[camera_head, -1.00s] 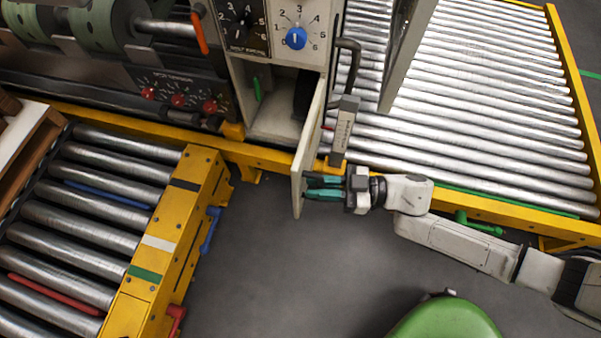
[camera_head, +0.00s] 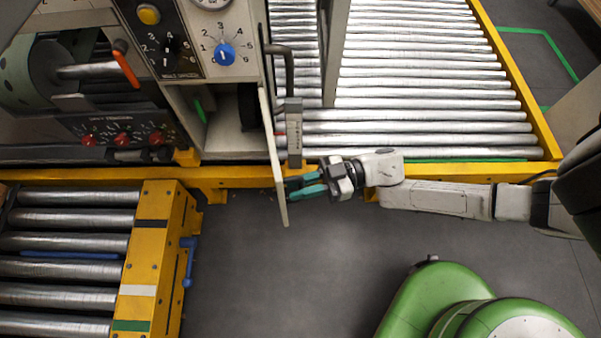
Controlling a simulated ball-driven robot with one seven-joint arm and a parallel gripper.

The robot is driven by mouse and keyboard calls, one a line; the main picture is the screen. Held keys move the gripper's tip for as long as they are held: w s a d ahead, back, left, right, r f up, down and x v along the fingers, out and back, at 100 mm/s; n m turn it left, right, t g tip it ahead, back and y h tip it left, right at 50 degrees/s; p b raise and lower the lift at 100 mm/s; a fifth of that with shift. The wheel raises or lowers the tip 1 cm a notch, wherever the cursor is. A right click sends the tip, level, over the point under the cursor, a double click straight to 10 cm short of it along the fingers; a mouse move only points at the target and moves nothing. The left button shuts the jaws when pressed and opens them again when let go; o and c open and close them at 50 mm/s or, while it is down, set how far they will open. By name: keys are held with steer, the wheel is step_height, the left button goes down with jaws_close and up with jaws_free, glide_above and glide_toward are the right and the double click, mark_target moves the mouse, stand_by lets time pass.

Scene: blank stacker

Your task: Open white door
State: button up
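The white door (camera_head: 272,150) stands swung out from the white cabinet, seen nearly edge-on. The cabinet opening (camera_head: 232,132) shows to its left, with a dark gap inside. My gripper (camera_head: 303,188) is at the right face of the door, near its lower outer end. Its two teal fingers point left toward the door and appear spread apart, with nothing visible between them. The fingertips are touching or very close to the door; I cannot tell which.
A control panel with a blue knob (camera_head: 225,54) is above the opening. A grey handle-like bar (camera_head: 294,130) stands right of the door. A roller conveyor (camera_head: 430,90) lies at the right, another (camera_head: 70,245) at lower left. Grey floor (camera_head: 290,270) between is clear.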

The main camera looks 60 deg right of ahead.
steer(key=shift+o, duration=1.2)
steer(key=shift+d, duration=0.1)
steer(key=v, duration=1)
steer(key=shift+s+d, duration=0.25)
steer(key=shift+s, duration=0.05)
steer(key=w+f+m+g+h, duration=0.3)
steer(key=w+f+m+h, duration=0.6)
steer(key=h, duration=0.6)
steer(key=s+a+r+m+g, duration=0.1)
steer(key=s+a+r+g, duration=0.2)
steer(key=s+g, duration=0.15)
steer(key=s+a+r+m+g, duration=0.1)
steer(key=s+a+r+g, duration=0.2)
steer(key=s, duration=0.3)
step_height(320, 180, up, 15)
steer(key=p, duration=1.5)
steer(key=shift+r+y, duration=0.2)
steer(key=shift+y, duration=0.2)
